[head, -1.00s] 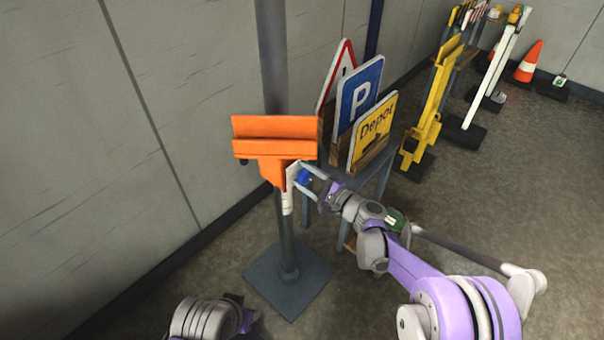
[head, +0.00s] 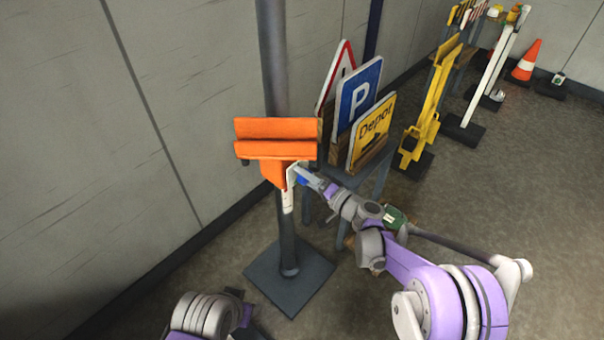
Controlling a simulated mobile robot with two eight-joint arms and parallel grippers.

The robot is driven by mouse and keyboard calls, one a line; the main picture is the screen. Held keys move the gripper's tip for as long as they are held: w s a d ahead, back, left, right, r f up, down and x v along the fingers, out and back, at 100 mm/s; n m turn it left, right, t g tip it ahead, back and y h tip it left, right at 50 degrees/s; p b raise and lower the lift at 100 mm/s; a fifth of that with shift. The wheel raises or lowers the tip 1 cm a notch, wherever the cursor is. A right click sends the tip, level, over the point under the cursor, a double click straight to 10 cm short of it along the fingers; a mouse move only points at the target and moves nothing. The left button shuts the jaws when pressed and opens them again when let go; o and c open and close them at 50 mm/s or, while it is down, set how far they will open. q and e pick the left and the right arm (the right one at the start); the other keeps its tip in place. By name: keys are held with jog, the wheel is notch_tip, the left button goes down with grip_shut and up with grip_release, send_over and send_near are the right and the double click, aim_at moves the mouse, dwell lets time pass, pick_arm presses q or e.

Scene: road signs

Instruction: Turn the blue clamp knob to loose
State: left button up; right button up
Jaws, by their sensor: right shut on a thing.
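The blue clamp knob (head: 301,180) sits at the right side of the white clamp plate (head: 290,187), just below the orange bracket (head: 277,140) on the grey post (head: 287,235). My right gripper (head: 303,177) is shut on the knob, and its fingers partly hide it. The knob's turn angle is too small to tell. My left arm shows at the bottom left; its dark end (head: 243,310) is partly in view, but the fingers cannot be made out.
A rack with a triangular sign, a blue P sign (head: 359,98) and a yellow Depot sign (head: 372,130) stands close behind my right gripper. Yellow and white barriers and an orange cone (head: 527,61) stand farther right.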

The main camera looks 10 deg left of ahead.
jog(key=n, duration=0.4)
jog(key=shift+n+p, duration=0.3)
jog(key=shift+p, duration=0.1)
jog(key=n, duration=0.3)
jog(key=shift+n+p, duration=0.35)
jog(key=shift+n, duration=0.05)
jog(key=n+p, duration=0.1)
jog(key=n, duration=0.3)
jog(key=shift+n+p, duration=0.3)
jog(key=shift+n, duration=1.8)
jog(key=o, duration=1.4)
jog(key=shift+d, duration=0.1)
jog(key=shift+d, duration=0.1)
